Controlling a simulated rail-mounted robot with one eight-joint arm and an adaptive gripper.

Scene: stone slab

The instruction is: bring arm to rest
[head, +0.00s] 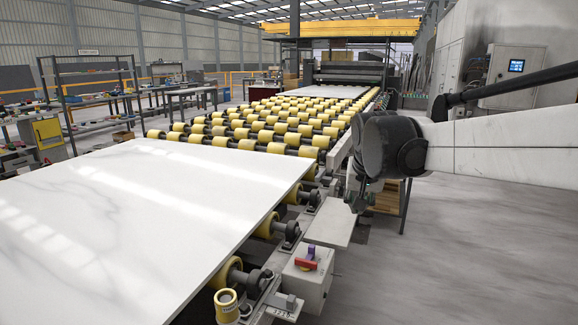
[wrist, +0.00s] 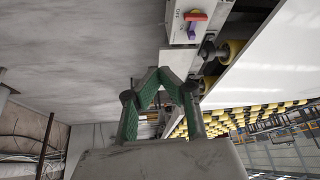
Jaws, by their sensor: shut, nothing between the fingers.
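My arm (head: 480,150) reaches in from the right in the head view, beside the roller conveyor, and its dark joint hides part of the conveyor's side. My gripper (wrist: 157,72) shows in the wrist view with green inner finger pads. It is shut, with nothing held between the fingers. The white stone slab (head: 150,220) lies flat on the yellow rollers at the left. Its edge also shows at the upper right of the wrist view (wrist: 275,70). My gripper is apart from the slab, off the conveyor's side.
A control box (head: 306,272) with a red and purple switch is fixed to the conveyor's near side. Yellow rollers (head: 270,130) run back to a machine (head: 350,72). A cabinet (head: 515,75) stands behind my arm. The grey floor (head: 450,270) at right is clear.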

